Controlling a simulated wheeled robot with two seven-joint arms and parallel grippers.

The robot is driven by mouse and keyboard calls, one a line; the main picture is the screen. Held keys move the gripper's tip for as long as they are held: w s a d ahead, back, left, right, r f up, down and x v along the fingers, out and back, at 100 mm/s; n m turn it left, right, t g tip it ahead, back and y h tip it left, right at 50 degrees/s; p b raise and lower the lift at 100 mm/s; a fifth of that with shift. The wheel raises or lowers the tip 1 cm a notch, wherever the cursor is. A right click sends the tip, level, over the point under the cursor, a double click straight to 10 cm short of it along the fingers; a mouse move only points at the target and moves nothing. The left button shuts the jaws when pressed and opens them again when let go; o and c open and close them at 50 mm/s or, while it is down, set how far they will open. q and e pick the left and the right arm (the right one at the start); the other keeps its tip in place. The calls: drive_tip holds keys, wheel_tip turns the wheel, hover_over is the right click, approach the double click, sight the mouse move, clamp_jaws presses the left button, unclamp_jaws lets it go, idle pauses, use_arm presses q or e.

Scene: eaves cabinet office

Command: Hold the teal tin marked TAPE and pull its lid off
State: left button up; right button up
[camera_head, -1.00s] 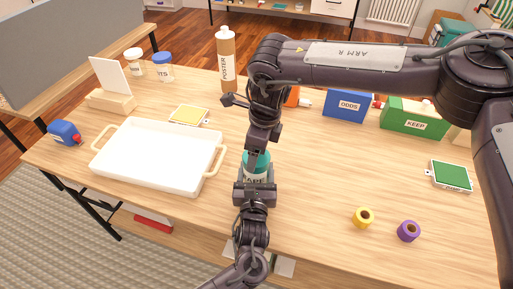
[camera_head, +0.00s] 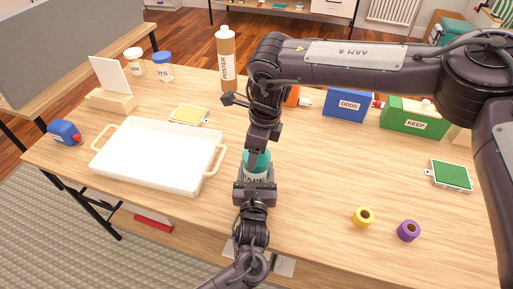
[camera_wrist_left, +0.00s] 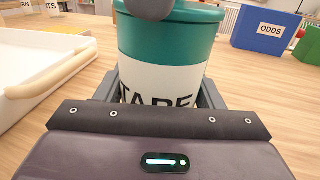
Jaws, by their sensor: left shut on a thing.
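The teal tin with a white band marked TAPE (camera_head: 256,176) stands upright near the table's front edge; in the left wrist view the tin (camera_wrist_left: 165,65) fills the middle. Its teal lid (camera_wrist_left: 196,12) is on top, partly cut off by that view's upper edge. My left gripper (camera_head: 256,187) is shut on the tin's body from the front, one finger on each side. My right gripper (camera_head: 256,154) points down at the lid from above. A dark rounded fingertip of it (camera_wrist_left: 150,8) covers the lid's near side; its hold on the lid cannot be made out.
A white tray (camera_head: 150,158) with wooden handles lies left of the tin. A brown POSTER bottle (camera_head: 227,62) stands behind. A blue ODDS bin (camera_head: 347,106) and a green KEEP bin (camera_head: 412,122) are at back right. Yellow tape (camera_head: 363,217) and purple tape (camera_head: 408,231) lie front right.

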drive_tip(key=shift+r, duration=0.2)
drive_tip(key=shift+r, duration=0.9)
drive_tip(key=shift+r, duration=2.05)
use_arm(q)
drive_tip(key=o, duration=1.5)
drive_tip(key=shift+c, duration=0.2)
